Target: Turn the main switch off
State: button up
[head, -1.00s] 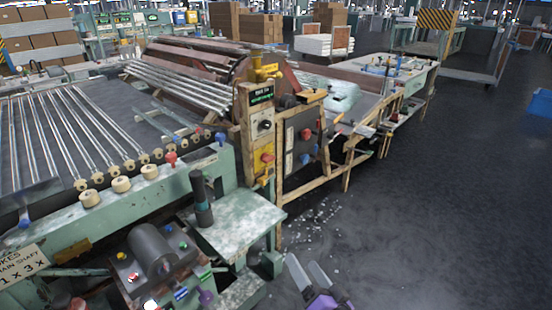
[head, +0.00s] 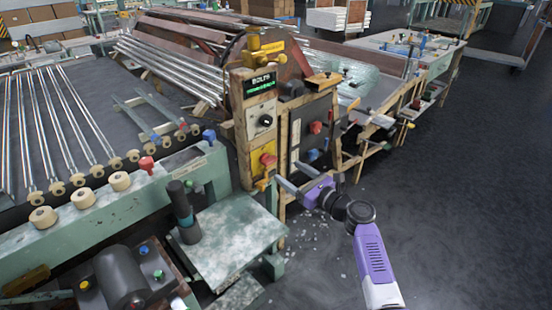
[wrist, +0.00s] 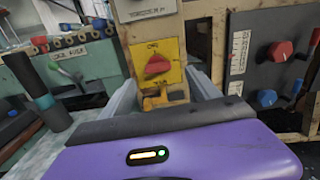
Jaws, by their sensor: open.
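The main switch looks to be the red knob (head: 267,160) on a yellow plate (head: 258,166), low on the wooden control post. In the wrist view the red knob (wrist: 157,65) sits on the yellow plate (wrist: 172,50), straight ahead, with lettering above and below it too blurred to read surely. My gripper (head: 282,182) is open and empty, just in front of the post and slightly below the knob. In the wrist view its two grey fingers stand apart on either side of the plate's lower part. The knob is apart from the fingers.
Above the plate are a black dial (head: 266,121) and a green lit display (head: 260,86). A dark panel (head: 315,130) with red and blue knobs stands to the right. A green table (head: 230,243) with a dark cylinder is at the left. The floor at right is clear.

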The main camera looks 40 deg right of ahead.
aim_at(272, 162)
jog(key=shift+m, duration=0.3)
jog(key=w, duration=0.2)
jog(key=w+b, duration=0.1)
jog(key=w, duration=0.4)
jog(key=shift+w+a, duration=0.3)
jog(key=shift+w, duration=0.1)
jog(key=shift+c, duration=0.4)
jog(key=c, duration=1.3)
